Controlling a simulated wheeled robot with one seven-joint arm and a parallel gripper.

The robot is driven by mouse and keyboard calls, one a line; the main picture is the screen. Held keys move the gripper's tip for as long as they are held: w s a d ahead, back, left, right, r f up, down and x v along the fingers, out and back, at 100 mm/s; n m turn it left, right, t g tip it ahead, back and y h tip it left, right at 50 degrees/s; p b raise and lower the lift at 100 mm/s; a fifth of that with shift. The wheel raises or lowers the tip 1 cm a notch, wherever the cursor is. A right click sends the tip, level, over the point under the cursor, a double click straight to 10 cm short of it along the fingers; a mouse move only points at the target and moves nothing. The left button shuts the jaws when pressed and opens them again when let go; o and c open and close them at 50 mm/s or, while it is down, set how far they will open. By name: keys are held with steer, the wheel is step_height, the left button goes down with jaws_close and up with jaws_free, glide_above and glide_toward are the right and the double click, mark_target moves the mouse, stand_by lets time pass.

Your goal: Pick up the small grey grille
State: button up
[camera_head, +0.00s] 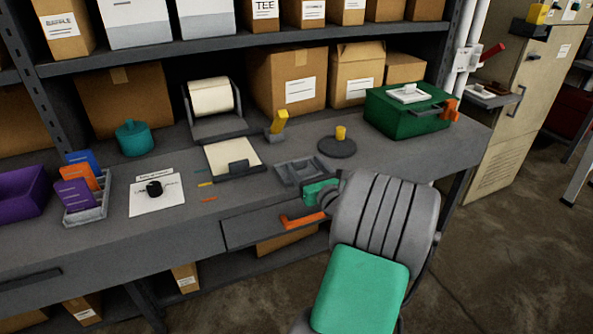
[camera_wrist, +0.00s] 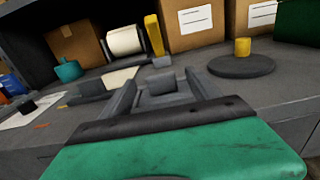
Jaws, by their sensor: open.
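The small grey grille (camera_wrist: 162,84) appears to be the low grey piece with a raised block on the bench, seen in the wrist view. In the head view it shows small and grey (camera_head: 299,168) near the bench's front edge, and its slats cannot be made out. My gripper (camera_wrist: 164,80) is open, with one grey finger on each side of this piece. In the head view my gripper (camera_head: 298,164) is low over the bench, partly hidden by my wrist. Contact between fingers and grille cannot be told.
Behind stand a yellow-handled piece (camera_head: 278,124) and a dark round disc with a yellow knob (camera_head: 338,146). A clipboard (camera_head: 231,160) lies to the left. A green box (camera_head: 400,115) with a pale plate on top stands right. An orange drawer handle (camera_head: 301,221) is below.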

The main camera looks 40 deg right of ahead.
mark_target(300, 160)
steer(key=x, duration=0.4)
steer(key=shift+w+f, duration=0.1)
steer(key=shift+w, duration=0.1)
steer(key=shift+c, duration=0.3)
jaws_close()
